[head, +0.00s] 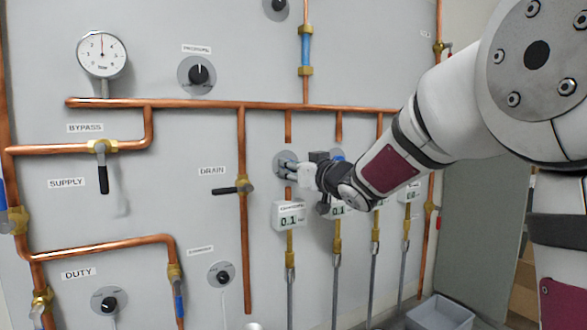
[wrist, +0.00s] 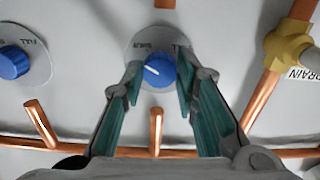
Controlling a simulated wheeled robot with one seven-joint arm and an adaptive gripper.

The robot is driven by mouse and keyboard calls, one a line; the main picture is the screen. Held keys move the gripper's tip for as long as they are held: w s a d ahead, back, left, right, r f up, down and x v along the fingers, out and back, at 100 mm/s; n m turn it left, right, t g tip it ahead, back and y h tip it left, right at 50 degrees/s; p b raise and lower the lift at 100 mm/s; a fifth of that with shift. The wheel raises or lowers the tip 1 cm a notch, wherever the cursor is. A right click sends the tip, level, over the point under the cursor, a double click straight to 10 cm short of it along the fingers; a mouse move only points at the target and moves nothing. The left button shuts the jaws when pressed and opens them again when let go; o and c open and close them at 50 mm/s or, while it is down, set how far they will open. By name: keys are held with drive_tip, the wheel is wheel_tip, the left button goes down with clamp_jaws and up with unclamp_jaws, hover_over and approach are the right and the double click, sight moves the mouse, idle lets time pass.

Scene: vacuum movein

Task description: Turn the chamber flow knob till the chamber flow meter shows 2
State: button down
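A blue knob (wrist: 158,70) with a white pointer line sits on a round grey dial plate in the wrist view. My gripper (wrist: 159,75) is open, with one green-padded finger on each side of the knob. Small gaps seem to show between pads and knob. In the head view my gripper (head: 291,171) is at the dial plate (head: 284,157) and hides most of the knob. A white meter (head: 290,217) below it reads 0.1; its small label is blurred, so I cannot tell that it says chamber flow.
A second blue knob (wrist: 13,62) is beside it in the wrist view. More meters stand in the row, such as one (head: 338,209) reading 0.1. The drain valve handle (head: 224,190) is just left of my gripper. Copper pipes (head: 200,105) cross the panel.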

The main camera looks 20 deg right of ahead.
drive_tip(key=shift+n, duration=0.4)
drive_tip(key=n+b, duration=0.8)
drive_tip(key=n, duration=0.8)
drive_tip(key=shift+n+b, duration=0.4)
idle(0.4)
drive_tip(key=c, duration=1.2)
unclamp_jaws()
drive_tip(key=shift+c, duration=0.2)
